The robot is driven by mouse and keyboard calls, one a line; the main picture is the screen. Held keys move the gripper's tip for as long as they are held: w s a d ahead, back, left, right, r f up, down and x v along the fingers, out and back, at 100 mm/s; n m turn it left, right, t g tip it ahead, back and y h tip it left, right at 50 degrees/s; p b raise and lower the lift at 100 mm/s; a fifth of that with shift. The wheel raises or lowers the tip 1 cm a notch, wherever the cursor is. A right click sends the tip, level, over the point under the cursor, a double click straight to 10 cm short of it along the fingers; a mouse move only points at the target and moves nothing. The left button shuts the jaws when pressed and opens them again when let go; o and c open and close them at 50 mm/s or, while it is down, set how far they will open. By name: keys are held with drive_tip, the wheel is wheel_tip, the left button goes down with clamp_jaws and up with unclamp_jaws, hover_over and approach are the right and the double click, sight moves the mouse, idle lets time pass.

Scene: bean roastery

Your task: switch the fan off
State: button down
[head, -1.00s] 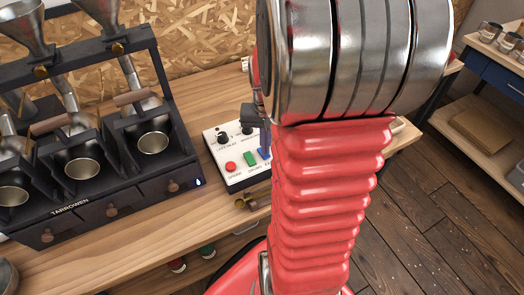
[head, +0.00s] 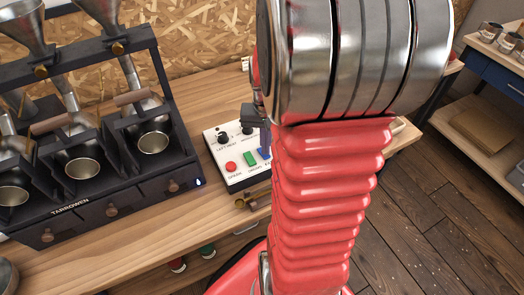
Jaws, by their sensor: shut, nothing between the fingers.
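A white control panel (head: 222,150) lies on the wooden bench, right of the black roaster. It has a black knob (head: 223,138), a second dark knob (head: 247,129), a red button (head: 231,167), a green button (head: 250,159) and a blue button (head: 263,153). The small labels are too blurred to read surely, so I cannot tell which control is the fan's. My gripper (head: 265,144) is shut and empty, over the panel's right part near the blue button. I cannot tell if it touches. My red arm hides the panel's right side.
The black sample roaster (head: 70,209) with metal funnels and cups stands close on the left. A chipboard wall (head: 190,40) rises behind the bench (head: 150,240). Bare bench shows in front of the roaster.

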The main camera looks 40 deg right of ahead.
drive_tip(key=shift+f, duration=0.7)
idle(1.1)
drive_tip(key=shift+r, duration=0.1)
wheel_tip(320, 180, up, 7)
idle(1.2)
idle(0.5)
drive_tip(key=shift+s+a+f, duration=0.15)
drive_tip(key=shift+f, duration=0.25)
drive_tip(key=s+a+r+n+t, duration=0.2)
drive_tip(key=a+r+n, duration=0.2)
drive_tip(key=a, duration=0.7)
drive_tip(key=s+a+r+n+t, duration=0.1)
drive_tip(key=a+r+n+t, duration=0.2)
drive_tip(key=a, duration=0.9)
wheel_tip(320, 180, up, 5)
drive_tip(key=shift+s+f+n+t, duration=0.2)
drive_tip(key=shift+s+n+t, duration=0.15)
drive_tip(key=shift+n, duration=0.75)
